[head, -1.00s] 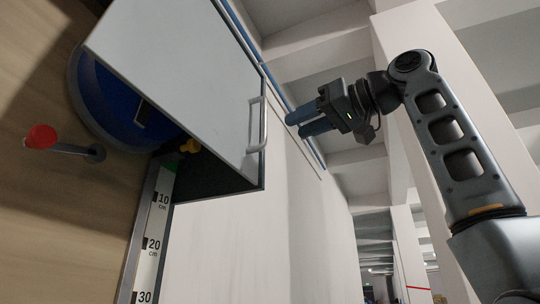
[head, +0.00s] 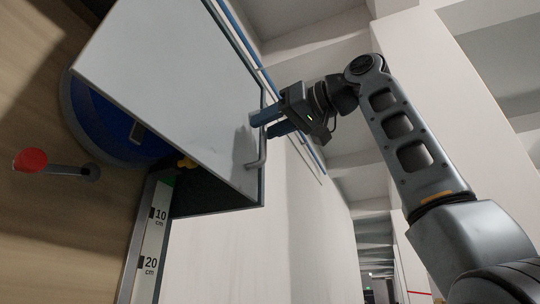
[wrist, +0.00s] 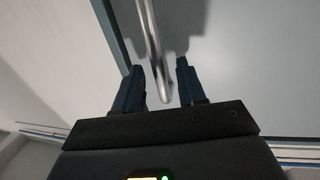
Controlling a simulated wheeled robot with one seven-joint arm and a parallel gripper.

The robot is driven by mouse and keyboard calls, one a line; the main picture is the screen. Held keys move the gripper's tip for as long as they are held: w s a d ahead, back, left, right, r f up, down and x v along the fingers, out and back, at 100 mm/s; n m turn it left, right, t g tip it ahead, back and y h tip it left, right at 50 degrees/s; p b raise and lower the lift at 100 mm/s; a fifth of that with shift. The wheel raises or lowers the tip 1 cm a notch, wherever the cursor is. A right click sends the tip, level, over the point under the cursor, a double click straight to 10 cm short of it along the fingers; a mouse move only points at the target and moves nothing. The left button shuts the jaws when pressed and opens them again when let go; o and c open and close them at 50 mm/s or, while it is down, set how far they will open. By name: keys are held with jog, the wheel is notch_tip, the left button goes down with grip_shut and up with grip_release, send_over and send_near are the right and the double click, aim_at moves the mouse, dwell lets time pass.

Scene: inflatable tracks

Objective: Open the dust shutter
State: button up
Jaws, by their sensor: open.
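The dust shutter appears to be the large pale panel (head: 165,75) on the front of a dark box in the head view; it also fills the right of the wrist view (wrist: 265,75). A metal bar handle (head: 259,164) stands off its right edge. My gripper (head: 260,124) is at this handle, fingers pointing left toward the panel. In the wrist view, the handle (wrist: 153,50) runs between the two open blue fingers, with a gap on each side. Contact is not visible. The fingers partly hide the handle in the head view.
A red-tipped lever (head: 31,160) sticks out from the wooden board at left. A centimetre scale (head: 150,240) runs below the box. Open space lies right of the panel.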

grip_shut()
dwell(0.3)
dwell(0.4)
